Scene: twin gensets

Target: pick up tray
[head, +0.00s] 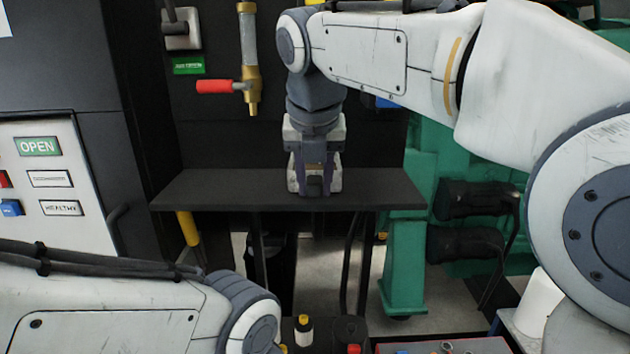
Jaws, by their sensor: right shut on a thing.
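My right gripper (314,188) points straight down at the black shelf (220,192), near the middle of its width. It is shut on a small dark thing between its fingers; the fingers hide most of it, and I cannot tell what it is. A red-edged tray (497,343) with small metal parts shows at the bottom right, cut off by the frame; I cannot tell if it is the task's tray. My left arm comes in at the lower left, but its gripper is out of the picture.
A sight tube with a brass valve and red handle (214,86) hangs on the black panel behind the shelf. Green machinery (405,240) stands at the right. A yellow-capped bottle (303,332) stands at the bottom. The shelf is bare on both sides of my right gripper.

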